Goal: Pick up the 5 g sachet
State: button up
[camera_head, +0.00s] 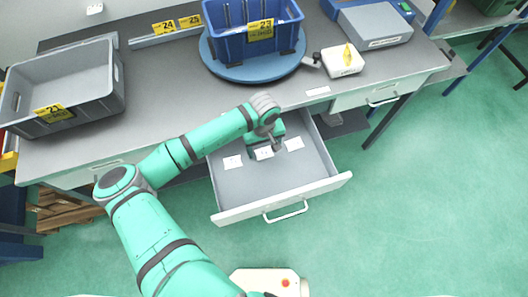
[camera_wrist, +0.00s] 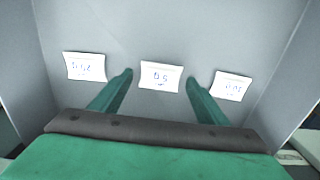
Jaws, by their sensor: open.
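Three small white sachets lie flat in a row on the drawer floor. In the wrist view the middle sachet (camera_wrist: 160,76) has small blurred print that looks like a 5 with another mark, inverted; it seems to be the 5 g sachet. The left sachet (camera_wrist: 85,66) and right sachet (camera_wrist: 231,86) have print I cannot read surely. My gripper (camera_head: 267,147) is open over the drawer, its green fingers on either side of the middle sachet in the wrist view. Nothing is between the fingers that I can see held. The middle sachet (camera_head: 264,153) is partly covered by my gripper in the head view.
The open drawer (camera_head: 235,190) has grey walls close around the sachets and a white front. On the bench above stand a grey crate (camera_head: 95,97), a blue crate (camera_head: 228,43) on a round blue turntable (camera_head: 225,70), and a white box (camera_head: 341,66).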

jog(key=c, duration=1.1)
